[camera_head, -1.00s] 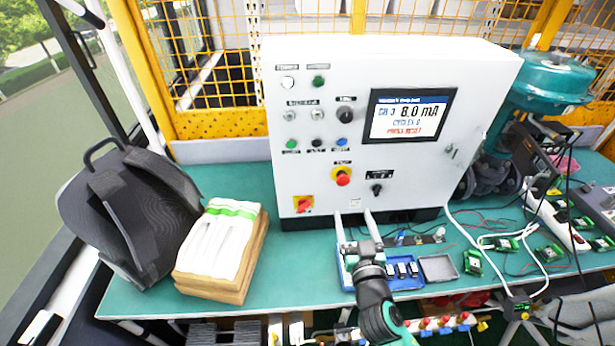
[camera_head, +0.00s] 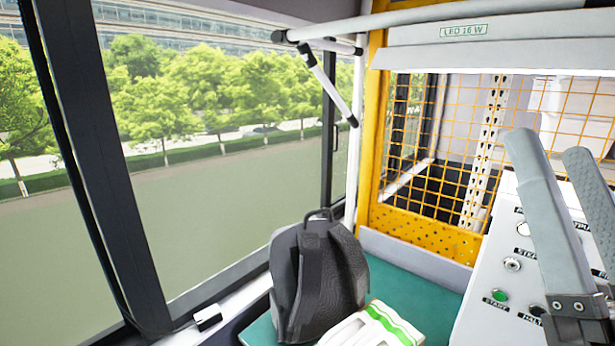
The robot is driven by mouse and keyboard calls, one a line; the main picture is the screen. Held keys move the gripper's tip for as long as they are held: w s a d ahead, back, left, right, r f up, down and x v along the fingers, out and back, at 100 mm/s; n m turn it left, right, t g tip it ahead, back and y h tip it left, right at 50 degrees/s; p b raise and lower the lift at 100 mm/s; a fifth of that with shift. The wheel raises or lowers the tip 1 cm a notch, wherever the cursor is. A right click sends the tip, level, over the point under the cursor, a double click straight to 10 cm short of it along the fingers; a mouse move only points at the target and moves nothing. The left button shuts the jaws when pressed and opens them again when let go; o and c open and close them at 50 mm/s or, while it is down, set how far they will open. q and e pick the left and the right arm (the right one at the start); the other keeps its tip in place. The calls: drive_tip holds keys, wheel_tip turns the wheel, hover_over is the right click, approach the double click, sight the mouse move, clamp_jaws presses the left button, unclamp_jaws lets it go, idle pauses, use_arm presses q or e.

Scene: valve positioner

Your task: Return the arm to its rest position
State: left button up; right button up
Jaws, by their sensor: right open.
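My right gripper (camera_head: 552,150) shows large and close at the right edge of the view. Its two long grey fingers point up and stand apart, with nothing between them. They cover part of the white control box (camera_head: 482,290) behind. On the box, the green START button (camera_head: 499,296) and a silver key switch (camera_head: 512,264) show left of the fingers. The display and most other controls are outside the view. My left gripper is not in view.
A dark backpack (camera_head: 318,275) stands on the green table (camera_head: 420,288), with a white stack with a green band (camera_head: 388,322) beside it. A yellow mesh fence (camera_head: 425,235) stands behind. A large window (camera_head: 225,190) fills the left. A white lamp bar (camera_head: 460,30) hangs at top right.

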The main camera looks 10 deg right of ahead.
wheel_tip(320, 180, up, 29)
drive_tip(key=a+n+y+p, duration=0.2)
drive_tip(key=n+y+p, duration=0.3)
drive_tip(key=p, duration=2.4)
drive_tip(key=shift+s+a+n, duration=0.3)
drive_tip(key=shift+a+n, duration=0.1)
